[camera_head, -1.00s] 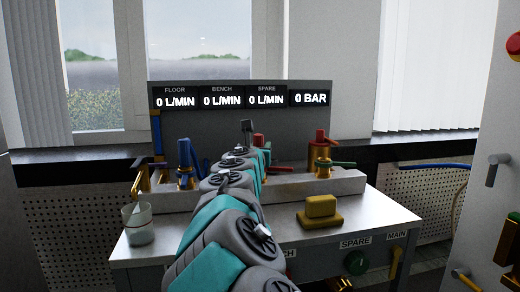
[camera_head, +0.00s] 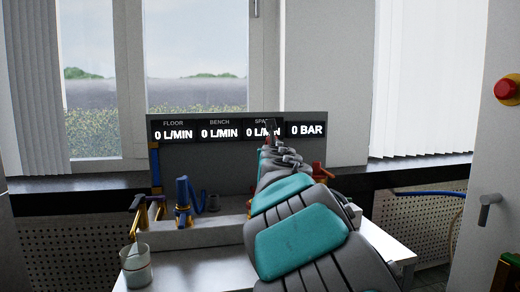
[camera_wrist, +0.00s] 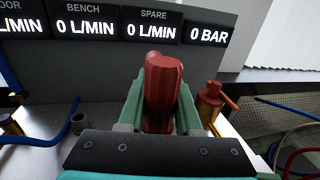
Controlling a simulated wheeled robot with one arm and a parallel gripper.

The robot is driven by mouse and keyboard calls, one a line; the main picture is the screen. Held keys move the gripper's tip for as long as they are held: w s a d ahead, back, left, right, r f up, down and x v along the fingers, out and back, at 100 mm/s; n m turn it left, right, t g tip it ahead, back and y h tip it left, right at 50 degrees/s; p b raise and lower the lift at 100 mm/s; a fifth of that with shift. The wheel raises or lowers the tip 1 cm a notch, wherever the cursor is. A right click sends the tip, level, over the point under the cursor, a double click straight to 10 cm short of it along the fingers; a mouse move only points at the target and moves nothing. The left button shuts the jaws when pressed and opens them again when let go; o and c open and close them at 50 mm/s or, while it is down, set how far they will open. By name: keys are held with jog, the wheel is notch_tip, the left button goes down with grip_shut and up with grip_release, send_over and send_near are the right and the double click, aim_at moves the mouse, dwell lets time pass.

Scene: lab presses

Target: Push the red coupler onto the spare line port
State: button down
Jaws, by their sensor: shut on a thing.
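The red coupler (camera_wrist: 163,90) is between the two green fingers of my gripper (camera_wrist: 160,105) in the wrist view, upright or nearly so. My gripper is shut on it. In the head view my own arm covers the coupler and most of the gripper. The spare line port cannot be made out; the coupler, gripper and arm block the area below the SPARE display (camera_wrist: 152,24).
A red-topped brass fitting (camera_wrist: 211,97) stands close on the right. A blue coupler with hose (camera_head: 184,198) stands left on the bench ledge, near a small grey port (camera_wrist: 78,122). A cup (camera_head: 136,268) is at the front left. The display panel (camera_head: 230,160) stands behind.

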jog(key=d+n+g+y+p, duration=0.1)
jog(key=d+n+y+p, duration=0.1)
jog(key=d+n+y, duration=0.2)
jog(key=d+y, duration=0.3)
jog(key=d, duration=0.5)
jog(key=shift+w+d+f+n+g+p, duration=0.15)
jog(key=shift+w+d+n+g+p, duration=0.15)
jog(key=shift+w+g+p, duration=0.1)
jog(key=shift+b, duration=0.35)
notch_tip(320, 180, down, 6)
jog(key=b, duration=0.6)
jog(key=shift+s+b, duration=0.1)
jog(key=shift+b, duration=0.6)
dwell(1.1)
jog(key=shift+f+b, duration=1.6)
jog(key=shift+b, duration=0.25)
jog(key=c, duration=0.5)
grip_release()
